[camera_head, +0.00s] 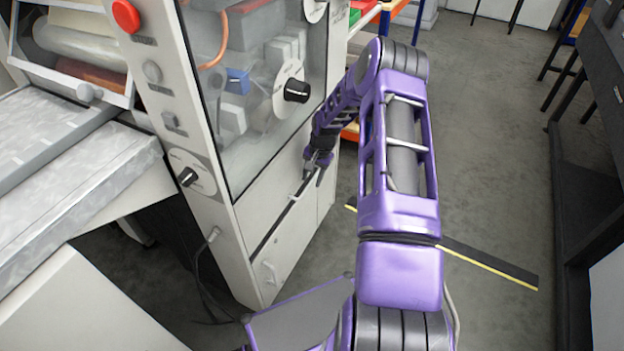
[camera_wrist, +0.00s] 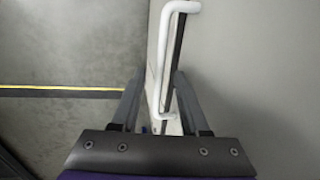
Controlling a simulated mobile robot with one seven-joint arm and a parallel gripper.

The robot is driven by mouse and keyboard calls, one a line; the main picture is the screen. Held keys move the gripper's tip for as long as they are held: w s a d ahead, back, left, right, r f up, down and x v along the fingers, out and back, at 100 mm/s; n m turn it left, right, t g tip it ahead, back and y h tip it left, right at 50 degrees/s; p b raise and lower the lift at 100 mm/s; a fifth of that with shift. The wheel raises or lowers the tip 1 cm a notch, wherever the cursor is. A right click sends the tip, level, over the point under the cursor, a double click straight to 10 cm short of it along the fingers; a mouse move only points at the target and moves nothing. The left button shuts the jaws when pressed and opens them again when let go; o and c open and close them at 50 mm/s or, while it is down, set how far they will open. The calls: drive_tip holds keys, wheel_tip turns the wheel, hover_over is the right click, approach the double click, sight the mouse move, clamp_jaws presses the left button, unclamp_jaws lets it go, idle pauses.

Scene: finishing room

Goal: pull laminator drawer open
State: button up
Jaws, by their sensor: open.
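The laminator (camera_head: 230,190) is a tall pale machine with a clear window at the left of the head view. Its lower front panel (camera_head: 290,232) has a dark gap along its upper edge. My gripper (camera_head: 309,176) is at this gap, near the panel's far end. In the wrist view, a white bar handle (camera_wrist: 164,60) stands out from a pale front beside a dark gap. My gripper's two fingers (camera_wrist: 158,76) are open, one on each side of the handle's near part. They look apart from the bar; how deep it sits between them is unclear.
A small handle (camera_head: 270,272) is on the lower panel's near end. A yellow-edged dark strip (camera_head: 490,264) lies on the grey floor (camera_head: 480,150). Dark furniture (camera_head: 590,200) stands at the right. The floor between it and my arm looks clear. A cable hangs beside the machine.

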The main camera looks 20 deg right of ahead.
drive_tip(key=shift+w+f, duration=0.1)
drive_tip(key=shift+f, duration=0.15)
clamp_jaws()
idle(1.4)
